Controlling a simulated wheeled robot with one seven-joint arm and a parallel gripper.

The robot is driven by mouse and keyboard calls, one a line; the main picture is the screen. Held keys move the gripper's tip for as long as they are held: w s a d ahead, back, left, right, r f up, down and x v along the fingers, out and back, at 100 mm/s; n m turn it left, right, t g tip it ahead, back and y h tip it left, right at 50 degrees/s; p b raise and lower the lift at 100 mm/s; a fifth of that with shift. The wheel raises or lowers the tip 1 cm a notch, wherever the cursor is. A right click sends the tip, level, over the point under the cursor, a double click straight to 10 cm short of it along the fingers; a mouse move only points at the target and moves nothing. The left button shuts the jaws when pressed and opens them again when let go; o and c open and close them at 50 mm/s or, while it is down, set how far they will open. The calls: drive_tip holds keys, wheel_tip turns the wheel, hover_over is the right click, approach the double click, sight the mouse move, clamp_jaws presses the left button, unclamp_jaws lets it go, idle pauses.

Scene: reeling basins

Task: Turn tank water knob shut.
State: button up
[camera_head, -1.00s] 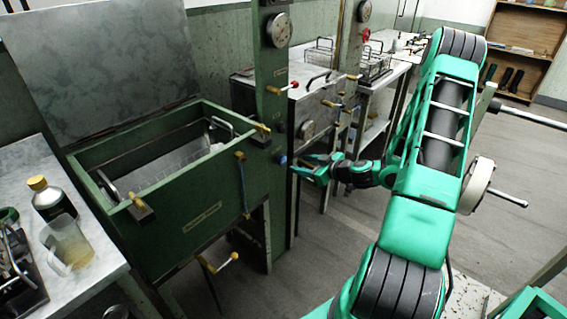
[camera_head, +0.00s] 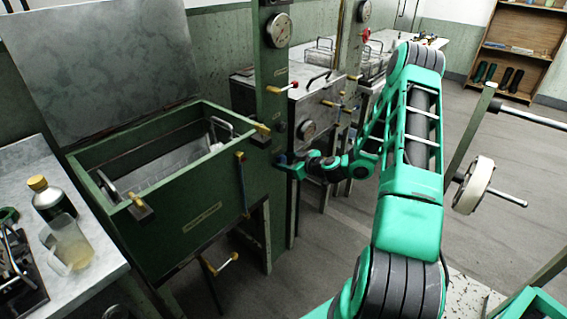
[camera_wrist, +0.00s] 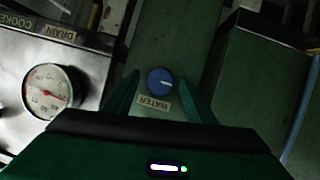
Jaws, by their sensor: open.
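The blue water knob (camera_wrist: 160,81) sits on a green post (camera_wrist: 170,35) beside a label reading WATER, in the wrist view. My gripper (camera_wrist: 160,95) is open, with one finger on each side of the knob in that view. I cannot tell whether the fingers touch it. In the head view my gripper (camera_head: 290,168) is at the post's right side, and the knob is mostly hidden by it. The green tank (camera_head: 200,215) stands left of the post, with its lid raised.
A steel cooker (camera_head: 310,110) with a gauge (camera_wrist: 50,92) stands behind. A bench with a bottle (camera_head: 52,200) and a jug (camera_head: 68,245) is at left.

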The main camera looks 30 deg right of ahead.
drive_tip(key=c, duration=1)
drive_tip(key=shift+c, duration=0.2)
drive_tip(key=m+y, duration=0.2)
drive_tip(key=shift+d+m+g, duration=0.25)
drive_tip(key=shift+m+g, duration=0.05)
drive_tip(key=shift+g, duration=0.1)
drive_tip(key=m+y, duration=0.1)
drive_tip(key=m, duration=0.1)
drive_tip(key=m+y, duration=0.1)
drive_tip(key=shift+w+d+m+g+y, duration=0.1)
drive_tip(key=shift+d+m+g+y, duration=0.2)
drive_tip(key=shift+m+g, duration=0.1)
drive_tip(key=m+y, duration=0.2)
drive_tip(key=m, duration=0.1)
drive_tip(key=shift+d+f, duration=0.15)
drive_tip(key=shift+f, duration=0.05)
drive_tip(key=shift+d+f+m+y, duration=0.15)
drive_tip(key=shift+m+y, duration=0.65)
drive_tip(key=shift+m, duration=0.8)
drive_tip(key=shift+t, duration=0.3)
